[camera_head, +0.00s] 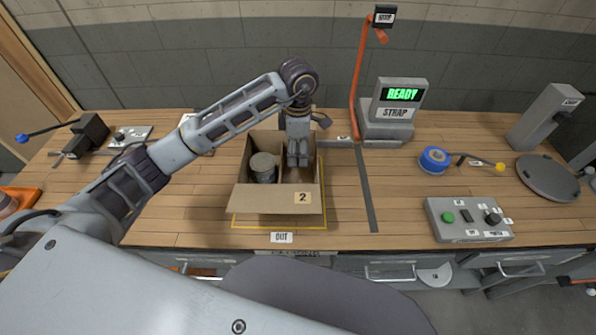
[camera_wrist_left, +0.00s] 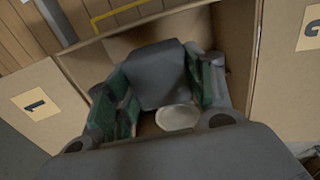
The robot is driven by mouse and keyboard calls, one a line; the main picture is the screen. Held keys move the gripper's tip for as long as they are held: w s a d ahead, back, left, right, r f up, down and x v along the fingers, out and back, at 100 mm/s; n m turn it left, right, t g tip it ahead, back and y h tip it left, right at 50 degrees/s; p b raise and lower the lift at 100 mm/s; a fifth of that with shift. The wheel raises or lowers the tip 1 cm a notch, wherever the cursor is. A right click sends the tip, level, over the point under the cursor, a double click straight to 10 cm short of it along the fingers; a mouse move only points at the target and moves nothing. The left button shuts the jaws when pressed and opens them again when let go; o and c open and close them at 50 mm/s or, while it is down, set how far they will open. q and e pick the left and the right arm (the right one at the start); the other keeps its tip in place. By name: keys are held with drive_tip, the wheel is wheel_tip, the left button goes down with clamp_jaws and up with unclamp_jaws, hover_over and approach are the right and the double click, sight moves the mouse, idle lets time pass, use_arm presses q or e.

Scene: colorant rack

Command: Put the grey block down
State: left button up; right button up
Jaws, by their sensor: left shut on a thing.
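An open cardboard box (camera_head: 277,199) stands in the middle of the bench, one flap marked 2. My left gripper (camera_head: 299,157) reaches down into its right part from above. In the left wrist view the gripper (camera_wrist_left: 165,85) is shut on the dark grey block (camera_wrist_left: 158,75), inside the box walls. In the head view the block cannot be told apart from the fingers. A grey can (camera_head: 263,168) stands in the left part of the box. A pale round top (camera_wrist_left: 178,117) shows beside the block in the wrist view. What lies under the block is hidden. My right gripper is out of view.
The box stands over a yellow outline (camera_head: 275,227) above an OUT label (camera_head: 281,237). Behind is a STRAP machine (camera_head: 396,108) reading READY. To the right are a blue roll (camera_head: 435,159), a button panel (camera_head: 470,219) and a round plate (camera_head: 549,176). Bench right of the box is mostly clear.

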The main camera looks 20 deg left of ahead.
sight(298, 161)
use_arm(q)
wheel_tip(298, 161, down, 3)
drive_tip(key=shift+f, duration=0.8)
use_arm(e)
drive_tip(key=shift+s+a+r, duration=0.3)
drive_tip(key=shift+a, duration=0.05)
use_arm(q)
drive_tip(key=shift+f, duration=0.15)
drive_tip(key=shift+f+p, duration=0.45)
drive_tip(key=shift+f, duration=1.35)
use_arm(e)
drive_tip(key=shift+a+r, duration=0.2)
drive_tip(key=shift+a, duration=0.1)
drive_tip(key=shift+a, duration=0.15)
